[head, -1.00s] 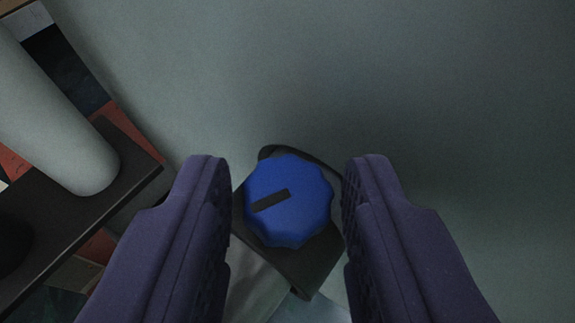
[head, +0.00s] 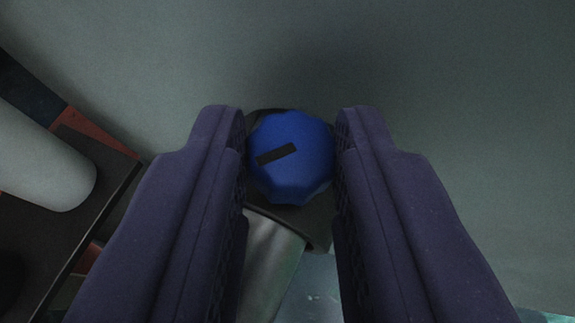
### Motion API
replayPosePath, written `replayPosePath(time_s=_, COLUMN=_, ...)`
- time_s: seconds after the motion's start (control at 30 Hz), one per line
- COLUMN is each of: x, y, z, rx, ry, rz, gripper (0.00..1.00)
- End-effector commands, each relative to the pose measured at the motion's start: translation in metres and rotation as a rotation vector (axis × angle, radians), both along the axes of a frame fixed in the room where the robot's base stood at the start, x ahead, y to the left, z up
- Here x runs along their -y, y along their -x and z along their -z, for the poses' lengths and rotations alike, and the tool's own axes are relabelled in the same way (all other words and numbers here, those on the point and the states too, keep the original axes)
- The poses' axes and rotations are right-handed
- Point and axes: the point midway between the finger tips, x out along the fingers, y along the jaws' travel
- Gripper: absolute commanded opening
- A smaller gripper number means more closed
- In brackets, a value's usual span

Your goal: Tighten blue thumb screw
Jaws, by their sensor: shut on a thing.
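The blue thumb screw (head: 292,178) is a scalloped knob with a dark bar mark on its face, slightly tilted from level. It sits on a dark mount (head: 318,228) in front of a grey-green surface. My gripper (head: 291,140) has its two purple fingers on the left and right sides of the knob, shut on it. The fingers hide the knob's side edges and part of the mount.
A metallic cylinder (head: 270,262) runs below the knob, between my fingers. The grey-green area above and right is clear.

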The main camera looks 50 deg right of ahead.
Motion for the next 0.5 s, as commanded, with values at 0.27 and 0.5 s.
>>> replayPosePath(time_s=0.27, x=-0.0019, y=-0.0056, z=-0.0018, rx=-0.002, ry=-0.042, rz=0.253, gripper=0.0)
replayPosePath(time_s=0.5, x=-0.0019, y=-0.0104, z=-0.0013, rx=-0.003, ry=-0.081, rz=0.477, gripper=0.0)
